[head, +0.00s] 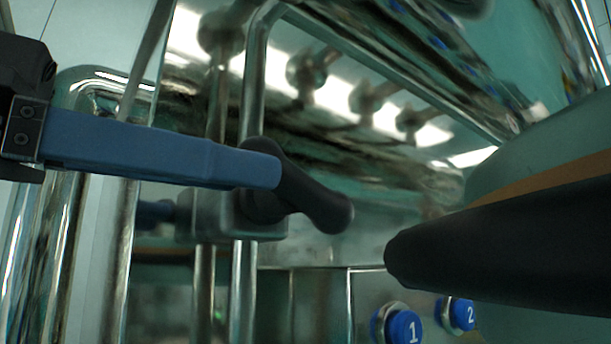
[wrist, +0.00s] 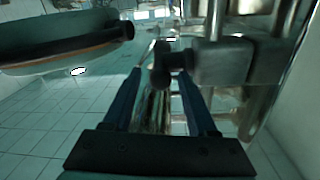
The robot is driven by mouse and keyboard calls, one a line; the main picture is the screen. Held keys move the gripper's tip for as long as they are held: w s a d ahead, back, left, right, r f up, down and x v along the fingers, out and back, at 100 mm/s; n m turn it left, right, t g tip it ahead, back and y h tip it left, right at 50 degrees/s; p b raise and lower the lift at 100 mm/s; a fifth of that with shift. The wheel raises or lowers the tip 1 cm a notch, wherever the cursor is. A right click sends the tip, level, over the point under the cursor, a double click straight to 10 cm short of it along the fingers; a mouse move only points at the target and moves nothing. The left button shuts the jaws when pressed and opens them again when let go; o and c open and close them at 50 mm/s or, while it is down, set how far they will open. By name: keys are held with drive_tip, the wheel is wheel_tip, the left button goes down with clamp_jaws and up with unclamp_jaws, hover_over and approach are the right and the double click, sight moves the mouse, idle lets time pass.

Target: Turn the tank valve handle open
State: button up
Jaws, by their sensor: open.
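The valve handle (head: 318,203) is a short black lever with a rounded end, beside a metal valve body (head: 215,215) on steel pipes in the head view. In the wrist view the black handle (wrist: 163,62) shows at the fingertips, with the grey valve body (wrist: 222,62) to its right. My gripper (wrist: 160,75) has two blue fingers, spread apart, with the handle between or just beyond their tips. In the head view one blue finger reaches from the left and overlaps the handle's upper end.
A thick black bar (head: 500,250) juts in from the right beside a green rounded vessel (head: 545,150) with an orange band. Blue buttons marked 1 (head: 404,327) and 2 (head: 462,314) sit below. Vertical steel pipes (head: 243,290) stand close by.

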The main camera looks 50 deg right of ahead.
sight(328, 190)
drive_tip(key=p+x, duration=0.3)
drive_tip(key=x, duration=0.5)
drive_tip(key=shift+w+r, duration=0.1)
drive_tip(key=shift+s+d, duration=0.2)
drive_tip(key=shift+d, duration=0.4)
clamp_jaws()
